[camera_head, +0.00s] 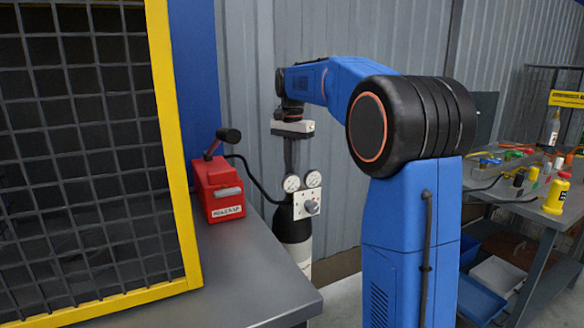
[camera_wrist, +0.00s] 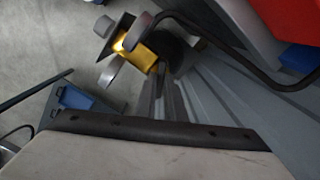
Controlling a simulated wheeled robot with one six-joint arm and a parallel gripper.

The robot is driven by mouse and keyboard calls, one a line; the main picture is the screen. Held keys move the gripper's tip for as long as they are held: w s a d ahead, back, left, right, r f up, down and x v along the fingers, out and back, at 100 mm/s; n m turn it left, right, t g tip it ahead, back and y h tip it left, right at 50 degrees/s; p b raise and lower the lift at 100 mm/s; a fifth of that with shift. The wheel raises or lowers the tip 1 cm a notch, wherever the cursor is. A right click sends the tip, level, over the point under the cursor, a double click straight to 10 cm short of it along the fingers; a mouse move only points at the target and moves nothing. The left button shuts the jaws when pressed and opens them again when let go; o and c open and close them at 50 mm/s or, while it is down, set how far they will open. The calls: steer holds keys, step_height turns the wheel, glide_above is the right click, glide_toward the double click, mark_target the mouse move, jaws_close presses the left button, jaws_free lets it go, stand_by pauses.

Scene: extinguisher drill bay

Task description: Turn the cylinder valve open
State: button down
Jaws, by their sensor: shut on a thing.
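The cylinder (camera_head: 293,229) stands upright behind the bench edge, black above and white below. Two round gauges (camera_head: 313,178) and a pale plate with a grey knob (camera_head: 311,206) sit at its top. My gripper (camera_head: 291,170) points down from above, shut on the cylinder valve at the top. The fingers and gauges hide the valve's handle in the head view. In the wrist view the valve's yellow body (camera_wrist: 146,58) shows at the ends of my dark fingers (camera_wrist: 161,88), with grey discs around it. How far the valve is turned cannot be told.
A red box (camera_head: 218,190) with a black-ended lever stands on the grey bench (camera_head: 240,270), left of the cylinder. A black hose (camera_head: 258,180) runs between them. A yellow-framed mesh cage (camera_head: 172,150) is at left. A cluttered tool table (camera_head: 540,200) is at right.

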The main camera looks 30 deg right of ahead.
steer(key=n, duration=1.1)
steer(key=shift+n, duration=0.4)
steer(key=shift+r, duration=0.1)
steer(key=c, duration=1.8)
jaws_free()
steer(key=shift+c, duration=0.2)
step_height(320, 180, up, 17)
steer(key=shift+r, duration=0.15)
